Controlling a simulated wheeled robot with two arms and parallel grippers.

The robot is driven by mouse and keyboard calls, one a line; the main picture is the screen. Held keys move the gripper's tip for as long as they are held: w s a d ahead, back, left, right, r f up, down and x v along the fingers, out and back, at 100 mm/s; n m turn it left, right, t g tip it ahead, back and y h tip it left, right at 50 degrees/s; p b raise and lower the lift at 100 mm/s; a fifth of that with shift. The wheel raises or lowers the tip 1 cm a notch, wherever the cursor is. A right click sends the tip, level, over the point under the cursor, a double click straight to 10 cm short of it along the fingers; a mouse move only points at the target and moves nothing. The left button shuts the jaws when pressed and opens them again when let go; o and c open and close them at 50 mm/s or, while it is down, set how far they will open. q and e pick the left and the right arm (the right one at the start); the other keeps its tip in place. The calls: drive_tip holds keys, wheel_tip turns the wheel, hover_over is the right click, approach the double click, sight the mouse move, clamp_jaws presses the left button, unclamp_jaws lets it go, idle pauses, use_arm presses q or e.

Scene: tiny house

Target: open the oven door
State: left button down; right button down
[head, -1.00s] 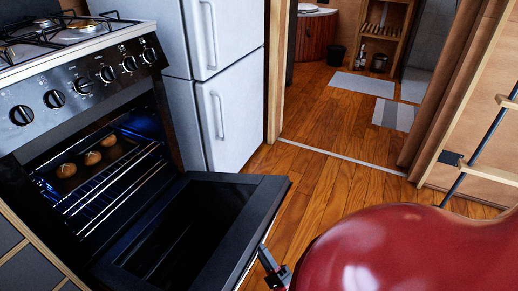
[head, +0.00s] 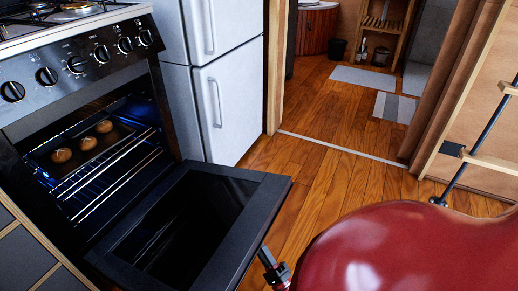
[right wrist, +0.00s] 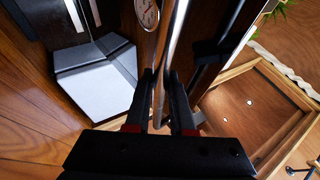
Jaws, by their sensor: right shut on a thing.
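The oven door (head: 232,232) is a black framed panel with a dark window, swung down and out in front of the oven (head: 60,110), looking close to horizontal. The oven cavity is exposed. My right gripper (head: 266,258) is at the door's outer edge, partly hidden by my red body. In the right wrist view, my right gripper (right wrist: 160,82) has its dark fingers on either side of a shiny metal bar, the oven door handle (right wrist: 176,40), and is shut on it. My left gripper is not in view.
Several round baked items sit on a tray (head: 112,142) above a wire rack (head: 115,180) in the oven. A white fridge (head: 215,105) stands beside the oven. Wooden floor (head: 320,190) is clear beyond the door. A ladder (head: 480,160) is at the right.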

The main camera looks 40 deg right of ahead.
drive_tip(key=shift+w+a, duration=0.1)
drive_tip(key=shift+a, duration=0.05)
drive_tip(key=c, duration=0.8)
unclamp_jaws()
